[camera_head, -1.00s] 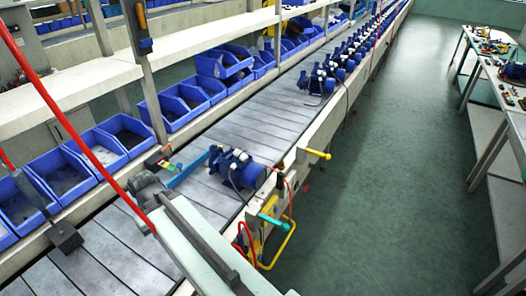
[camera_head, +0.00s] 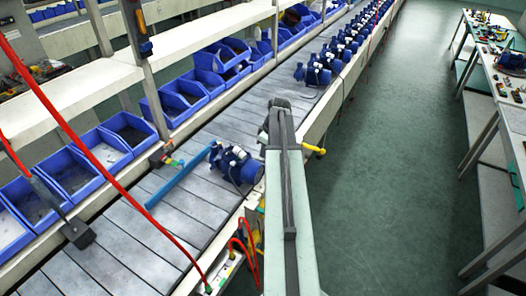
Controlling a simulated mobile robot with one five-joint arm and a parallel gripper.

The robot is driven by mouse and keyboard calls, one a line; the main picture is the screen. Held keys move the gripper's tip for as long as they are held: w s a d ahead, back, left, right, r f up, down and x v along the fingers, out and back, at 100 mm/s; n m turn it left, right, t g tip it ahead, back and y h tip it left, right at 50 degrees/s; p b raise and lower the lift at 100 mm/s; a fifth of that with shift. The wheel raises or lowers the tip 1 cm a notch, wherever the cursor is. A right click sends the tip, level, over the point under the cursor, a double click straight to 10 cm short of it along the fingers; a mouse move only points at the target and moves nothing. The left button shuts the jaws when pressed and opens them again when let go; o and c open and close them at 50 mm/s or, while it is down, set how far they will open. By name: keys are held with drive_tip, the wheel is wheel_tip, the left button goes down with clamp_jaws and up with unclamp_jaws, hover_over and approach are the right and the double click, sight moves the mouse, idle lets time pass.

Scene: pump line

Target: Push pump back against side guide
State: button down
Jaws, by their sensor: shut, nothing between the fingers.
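The nearest pump (camera_head: 240,168), blue with a dark and white front part, lies on the grey slatted conveyor close to its right edge. A blue bar (camera_head: 180,176), which looks like the side guide, slants across the slats on the pump's left. Its far end is close to the pump's left end; I cannot tell whether they touch. My gripper (camera_head: 270,125) is at the far end of my arm, above the conveyor's right side, beyond and right of the pump. It is shut and appears apart from the pump. Its fingertips are hard to make out.
Several more pumps (camera_head: 318,72) line the conveyor farther back. Blue bins (camera_head: 120,130) stand along its left side. A red hose (camera_head: 100,175) crosses the near conveyor. A yellow handle (camera_head: 314,150) sticks out at the right edge. The floor (camera_head: 400,170) to the right is clear.

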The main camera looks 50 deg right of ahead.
wheel_tip(320, 180, down, 17)
drive_tip(key=b, duration=1.6)
drive_tip(key=shift+r, duration=0.1)
drive_tip(key=shift+r, duration=0.1)
idle(0.7)
drive_tip(key=shift+w, duration=0.15)
drive_tip(key=shift+w+a, duration=0.15)
drive_tip(key=shift+w, duration=0.35)
drive_tip(key=shift+w+a, duration=0.2)
drive_tip(key=shift+w, duration=0.6)
drive_tip(key=shift+w+a, duration=0.25)
drive_tip(key=shift+w, duration=0.5)
drive_tip(key=shift+w+a, duration=0.2)
drive_tip(key=shift+w, duration=0.8)
